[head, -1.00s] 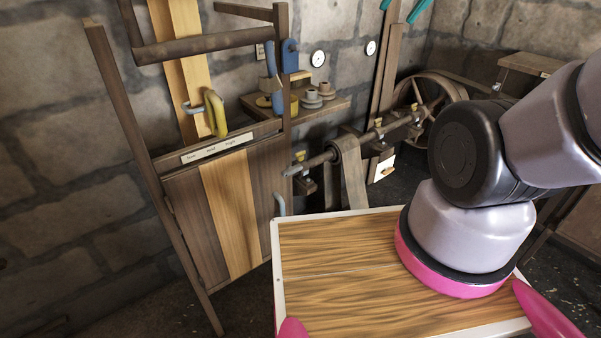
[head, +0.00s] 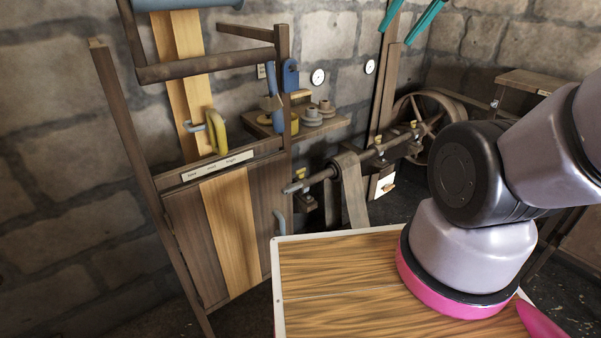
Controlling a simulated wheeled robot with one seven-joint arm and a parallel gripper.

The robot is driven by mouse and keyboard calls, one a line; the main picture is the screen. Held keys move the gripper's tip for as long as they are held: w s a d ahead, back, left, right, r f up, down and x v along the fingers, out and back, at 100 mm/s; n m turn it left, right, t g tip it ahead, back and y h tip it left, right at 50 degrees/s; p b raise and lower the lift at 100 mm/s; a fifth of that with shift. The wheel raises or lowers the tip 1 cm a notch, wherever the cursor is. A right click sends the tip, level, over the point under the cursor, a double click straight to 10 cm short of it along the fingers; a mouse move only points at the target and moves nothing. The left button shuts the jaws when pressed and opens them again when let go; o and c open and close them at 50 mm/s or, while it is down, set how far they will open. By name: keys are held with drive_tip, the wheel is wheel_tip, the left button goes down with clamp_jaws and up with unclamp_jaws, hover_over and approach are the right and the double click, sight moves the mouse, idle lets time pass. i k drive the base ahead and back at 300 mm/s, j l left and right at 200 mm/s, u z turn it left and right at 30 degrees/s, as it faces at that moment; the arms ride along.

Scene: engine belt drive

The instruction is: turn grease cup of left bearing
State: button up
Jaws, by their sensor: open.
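A horizontal line shaft (head: 322,177) runs across the back on several bearings. Small yellow grease cups stand on top of the bearings. The leftmost grease cup (head: 300,172) is near the shaft's left end, above its dark bearing (head: 307,198). Another grease cup (head: 378,140) is in the middle, and one more (head: 413,124) is at the right near the large wheel. The cups are too small to tell how they are turned. My arm fills the right side, but my gripper is outside the picture.
A belt (head: 353,190) hangs over the shaft's pulley. A spoked wheel (head: 428,125) stands behind my arm. A wooden panel frame (head: 232,225) with a yellow handle (head: 217,132) is at left. A shelf (head: 325,127) holds small cups. Blue tools hang beside it.

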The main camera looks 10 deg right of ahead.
sight(299, 172)
drive_tip(key=l, duration=0.25)
drive_tip(key=i+l+u, duration=0.1)
drive_tip(key=l, duration=0.2)
drive_tip(key=i+l+u, duration=0.25)
drive_tip(key=l, duration=0.4)
drive_tip(key=i+l+u, duration=0.25)
drive_tip(key=l, duration=0.4)
